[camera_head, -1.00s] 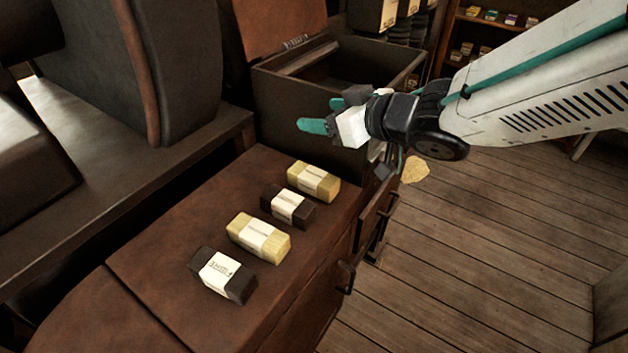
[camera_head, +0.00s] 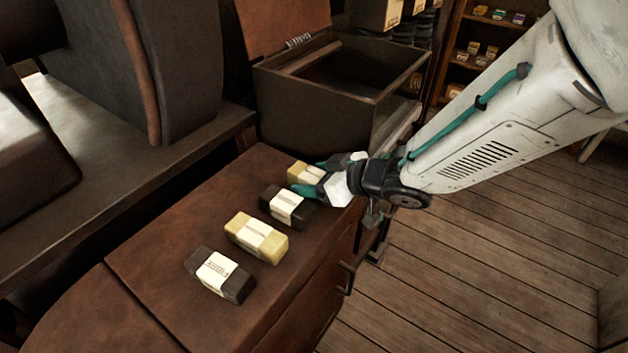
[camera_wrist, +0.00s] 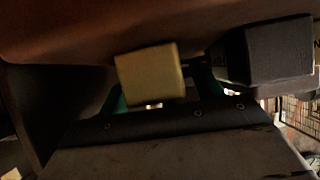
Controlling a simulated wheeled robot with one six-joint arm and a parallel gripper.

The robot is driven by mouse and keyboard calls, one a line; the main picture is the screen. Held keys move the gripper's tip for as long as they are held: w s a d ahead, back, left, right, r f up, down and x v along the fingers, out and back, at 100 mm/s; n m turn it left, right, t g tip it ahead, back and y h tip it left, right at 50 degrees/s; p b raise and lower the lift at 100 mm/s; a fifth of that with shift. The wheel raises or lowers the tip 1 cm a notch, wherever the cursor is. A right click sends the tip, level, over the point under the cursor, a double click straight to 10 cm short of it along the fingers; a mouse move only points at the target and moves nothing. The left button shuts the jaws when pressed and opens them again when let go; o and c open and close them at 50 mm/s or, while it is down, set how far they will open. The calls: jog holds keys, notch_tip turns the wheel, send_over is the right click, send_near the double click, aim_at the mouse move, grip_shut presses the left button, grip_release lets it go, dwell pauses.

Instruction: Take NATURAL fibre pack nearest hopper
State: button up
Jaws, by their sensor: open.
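The far pale yellow fibre pack (camera_head: 300,172) with a cream band lies on the brown cabinet top, nearest the open dark box, which looks like the hopper (camera_head: 318,105). My gripper (camera_head: 312,178) is open at this pack, with its teal fingers on either side; part of the pack is hidden behind them. In the wrist view the pale pack (camera_wrist: 150,75) shows end-on between the teal fingers (camera_wrist: 160,95). I cannot tell whether they touch it. A second pale pack (camera_head: 257,238) lies nearer the front.
A dark pack (camera_head: 287,207) lies right beside the near finger; it also shows in the wrist view (camera_wrist: 265,52). Another dark pack (camera_head: 220,274) lies at the front of the row. The cabinet top (camera_head: 160,235) is bare left of the row. Drawer handles (camera_head: 347,275) stick out on the right.

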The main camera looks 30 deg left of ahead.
jog(key=shift+a+f, duration=0.15)
jog(key=shift+a, duration=0.05)
jog(key=c, duration=1.1)
jog(key=shift+r, duration=0.2)
